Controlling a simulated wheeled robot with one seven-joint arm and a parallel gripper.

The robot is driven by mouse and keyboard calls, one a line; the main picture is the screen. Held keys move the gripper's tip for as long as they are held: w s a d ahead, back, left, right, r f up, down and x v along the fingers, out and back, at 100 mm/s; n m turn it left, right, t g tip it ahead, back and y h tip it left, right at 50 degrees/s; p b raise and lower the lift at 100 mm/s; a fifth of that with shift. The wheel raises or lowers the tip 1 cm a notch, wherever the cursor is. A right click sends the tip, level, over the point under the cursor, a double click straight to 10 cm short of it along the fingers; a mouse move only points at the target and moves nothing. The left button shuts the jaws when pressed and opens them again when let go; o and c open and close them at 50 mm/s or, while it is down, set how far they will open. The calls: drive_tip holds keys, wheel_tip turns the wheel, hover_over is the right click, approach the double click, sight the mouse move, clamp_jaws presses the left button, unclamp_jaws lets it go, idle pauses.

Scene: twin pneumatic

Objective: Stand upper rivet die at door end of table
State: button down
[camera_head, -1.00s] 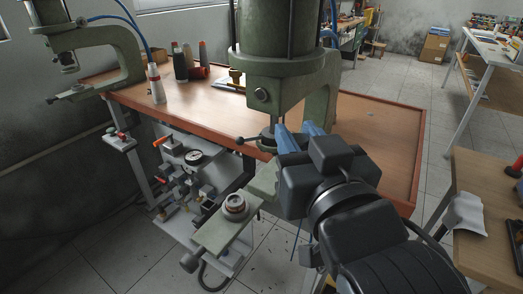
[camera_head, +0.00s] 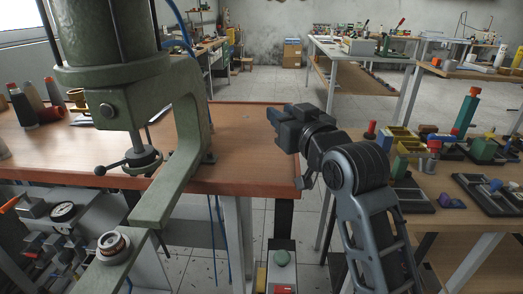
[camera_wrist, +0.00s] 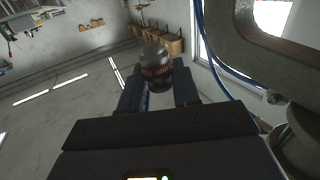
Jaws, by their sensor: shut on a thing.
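My gripper (camera_head: 274,115) is over the right end of the wooden table (camera_head: 245,140), to the right of the green press. In the wrist view my gripper (camera_wrist: 158,90) is shut on a dark, rounded cylindrical piece with faint reddish marks, which I take as the upper rivet die (camera_wrist: 155,68). The die sits between the two fingers, and its lower part is hidden by the wrist housing. In the head view I cannot make out the die at the fingertips. The gap between gripper and tabletop is hard to judge.
The green press (camera_head: 185,120) stands left of my gripper, with a round metal part (camera_head: 113,246) on its lower arm. Thread spools (camera_head: 35,105) stand at the table's left. A bench with blocks and trays (camera_head: 440,225) is close on the right. The table's right end is bare.

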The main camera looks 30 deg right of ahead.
drive_tip(key=d+f+m+h, duration=0.1)
drive_tip(key=d, duration=0.6)
drive_tip(key=b, duration=0.1)
hover_over(258, 169)
drive_tip(key=shift+h, duration=0.3)
wheel_tip(258, 169, down, 7)
drive_tip(key=shift+d+f, duration=0.1)
drive_tip(key=shift+f, duration=0.05)
drive_tip(key=shift+f+b, duration=0.35)
drive_tip(key=shift+f, duration=1.65)
drive_tip(key=shift+f, duration=0.2)
drive_tip(key=c, duration=0.8)
unclamp_jaws()
